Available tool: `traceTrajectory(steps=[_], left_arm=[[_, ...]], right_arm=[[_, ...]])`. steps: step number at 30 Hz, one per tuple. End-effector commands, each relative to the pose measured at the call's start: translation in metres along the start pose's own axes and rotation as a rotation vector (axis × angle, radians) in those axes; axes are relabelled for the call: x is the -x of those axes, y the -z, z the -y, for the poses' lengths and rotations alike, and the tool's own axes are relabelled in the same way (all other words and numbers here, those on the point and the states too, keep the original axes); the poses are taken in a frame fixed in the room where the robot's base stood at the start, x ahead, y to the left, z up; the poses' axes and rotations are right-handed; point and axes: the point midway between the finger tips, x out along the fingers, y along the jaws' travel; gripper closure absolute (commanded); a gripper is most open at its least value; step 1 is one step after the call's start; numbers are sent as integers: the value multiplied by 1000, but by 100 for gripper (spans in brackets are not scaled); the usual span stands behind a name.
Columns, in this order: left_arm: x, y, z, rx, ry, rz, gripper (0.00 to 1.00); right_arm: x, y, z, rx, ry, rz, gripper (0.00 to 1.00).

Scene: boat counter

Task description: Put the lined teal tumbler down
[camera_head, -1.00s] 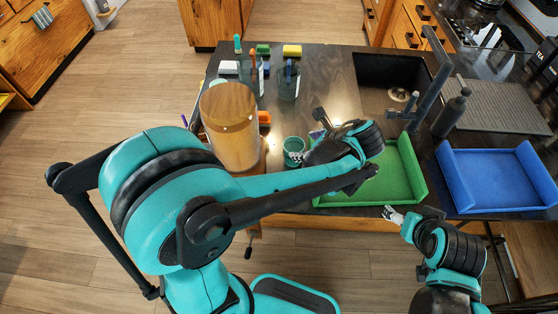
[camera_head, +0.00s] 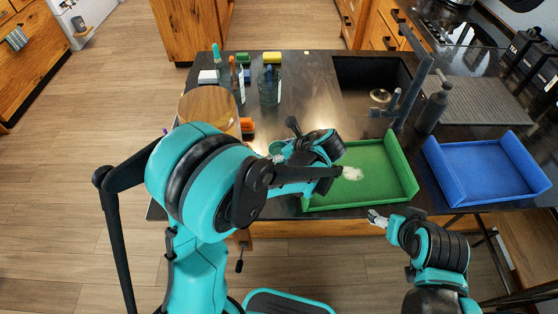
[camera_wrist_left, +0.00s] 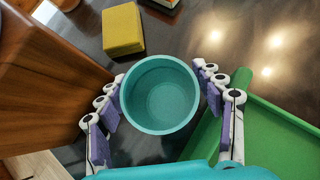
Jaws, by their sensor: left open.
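The teal tumbler (camera_wrist_left: 160,95) shows in the left wrist view from above, its open mouth facing the camera. It appears upright on the dark counter (camera_wrist_left: 215,35). My left gripper (camera_wrist_left: 160,73) is open around it, with one finger on each side. Whether the pads touch its wall is hard to tell.
A wooden cylinder (camera_head: 210,106) stands close left of my left gripper. The green tray (camera_head: 370,188) lies close on the right, the blue tray (camera_head: 490,172) beyond it. A yellow block (camera_wrist_left: 122,28) is near the tumbler.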

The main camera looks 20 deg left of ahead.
Motion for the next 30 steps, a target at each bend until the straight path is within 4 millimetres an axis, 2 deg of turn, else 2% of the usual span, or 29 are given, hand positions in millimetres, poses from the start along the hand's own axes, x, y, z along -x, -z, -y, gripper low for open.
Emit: traceTrajectory(steps=[1, 3, 10, 11, 16, 20, 21, 30], left_arm=[[-11, 2, -1, 2, -2, 0, 33], [-18, 1, -1, 1, -1, 0, 33], [-20, 0, 0, 0, 0, 0, 33], [-20, 0, 0, 0, 0, 0, 38], [-20, 0, 0, 0, 0, 0, 83], [-20, 0, 0, 0, 0, 0, 84], [-20, 0, 0, 0, 0, 0, 90], [-14, -6, -1, 0, 0, 0, 92]], right_arm=[[-4, -3, 0, 0, 0, 0, 24], [-6, -4, 0, 0, 0, 0, 24], [-5, -4, 0, 0, 0, 0, 24], [-5, -4, 0, 0, 0, 0, 24], [-5, -4, 0, 0, 0, 0, 24], [-5, -4, 0, 0, 0, 0, 24], [-5, -4, 0, 0, 0, 0, 24], [-2, -2, 0, 0, 0, 0, 24]])
